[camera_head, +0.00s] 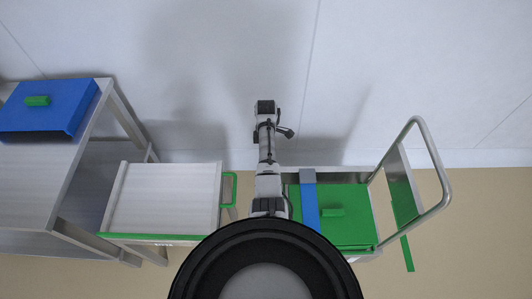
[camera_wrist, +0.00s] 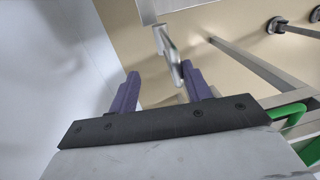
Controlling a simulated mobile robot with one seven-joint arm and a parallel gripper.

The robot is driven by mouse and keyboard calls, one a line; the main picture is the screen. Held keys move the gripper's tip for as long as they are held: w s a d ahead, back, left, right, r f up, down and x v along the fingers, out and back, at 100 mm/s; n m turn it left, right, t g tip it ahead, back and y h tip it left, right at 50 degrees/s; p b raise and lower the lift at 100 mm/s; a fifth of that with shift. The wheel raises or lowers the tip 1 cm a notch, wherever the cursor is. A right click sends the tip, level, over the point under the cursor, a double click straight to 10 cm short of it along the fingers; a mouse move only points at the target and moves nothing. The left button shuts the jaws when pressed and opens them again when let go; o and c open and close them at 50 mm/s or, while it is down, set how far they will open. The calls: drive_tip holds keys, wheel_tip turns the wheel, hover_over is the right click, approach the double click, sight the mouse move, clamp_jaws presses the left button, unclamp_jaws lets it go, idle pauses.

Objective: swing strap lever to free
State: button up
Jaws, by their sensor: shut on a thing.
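In the wrist view, my gripper (camera_wrist: 160,72) has its two purple fingers apart, shut on a narrow grey metal piece (camera_wrist: 170,48) that shows between and beyond the tips. I cannot tell whether this piece is the strap lever. In the head view, a blue strap (camera_head: 311,211) with a grey upper end (camera_head: 307,176) lies across a green lid (camera_head: 355,223) on the cart at the right. A thin green bar (camera_head: 407,253) hangs at the cart's right side. My fingers cannot be made out in the head view; my arm stands at the middle.
A white-topped cabinet (camera_head: 165,195) with a green side handle (camera_head: 230,188) stands left of my arm. A table (camera_head: 45,185) with a blue box (camera_head: 50,115) stands farther left. The cart's metal push handle (camera_head: 443,180) rises at the right. The wrist view shows casters (camera_wrist: 276,25) on the floor.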

drive_tip(key=shift+w+r, duration=0.35)
drive_tip(key=shift+w, duration=0.05)
wheel_tip(320, 180, up, 13)
drive_tip(key=shift+w, duration=0.3)
idle(0.6)
